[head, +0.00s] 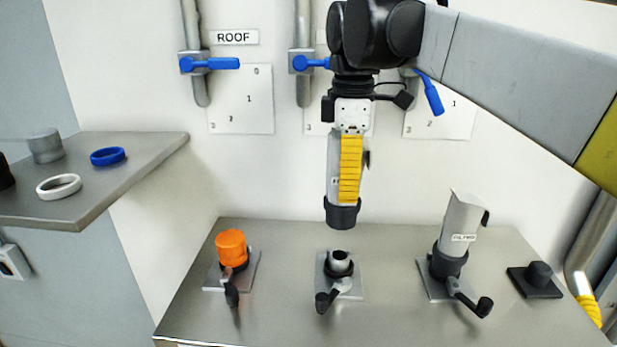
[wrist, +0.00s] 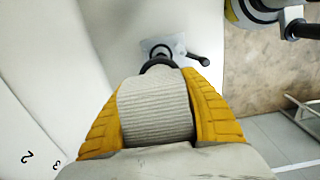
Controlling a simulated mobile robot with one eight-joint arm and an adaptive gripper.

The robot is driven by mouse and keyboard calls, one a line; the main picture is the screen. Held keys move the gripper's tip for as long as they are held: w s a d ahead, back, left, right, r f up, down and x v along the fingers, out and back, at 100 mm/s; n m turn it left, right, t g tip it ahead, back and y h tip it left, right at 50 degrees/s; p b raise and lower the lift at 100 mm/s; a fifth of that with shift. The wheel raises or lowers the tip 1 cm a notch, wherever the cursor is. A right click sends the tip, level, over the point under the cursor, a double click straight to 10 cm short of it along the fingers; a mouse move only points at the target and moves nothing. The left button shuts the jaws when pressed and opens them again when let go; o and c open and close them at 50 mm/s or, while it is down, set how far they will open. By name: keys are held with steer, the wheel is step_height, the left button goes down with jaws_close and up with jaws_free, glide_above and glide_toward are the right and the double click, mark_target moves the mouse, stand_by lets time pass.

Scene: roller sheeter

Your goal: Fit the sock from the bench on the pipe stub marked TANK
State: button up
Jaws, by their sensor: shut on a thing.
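My gripper (head: 349,192) is shut on a grey ribbed sock with a dark cuff (head: 342,214) at its lower end. The sock hangs upright, with a clear gap below its cuff, above the middle pipe stub (head: 340,259). In the wrist view the ribbed sock (wrist: 155,108) lies between my yellow fingers (wrist: 160,120). The middle stub is short, open-topped and dark-collared, with a black-handled lever, on a square plate (wrist: 178,45) that shows beyond the sock. No TANK marking is legible; my arm hides part of the wall label behind it.
An orange-capped stub (head: 231,248) stands left on the bench (head: 290,320). A stub wearing a grey sock (head: 462,222) stands right, beside a dark block (head: 539,275). A side shelf (head: 125,180) holds a blue ring (head: 108,156), white ring (head: 59,187) and grey cylinder (head: 45,146).

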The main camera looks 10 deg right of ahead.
step_height(320, 180, down, 6)
steer(key=b, duration=0.4)
steer(key=shift+s+b, duration=0.1)
steer(key=shift+b, duration=0.25)
steer(key=shift+f, duration=0.55)
steer(key=shift+f, duration=0.35)
steer(key=shift+f+b, duration=0.4)
steer(key=shift+f, duration=0.15)
steer(key=shift+f, duration=0.1)
stand_by(0.3)
steer(key=shift+f+b, duration=0.4)
steer(key=shift+f, duration=0.2)
steer(key=shift+f, duration=0.25)
steer(key=o, duration=1.4)
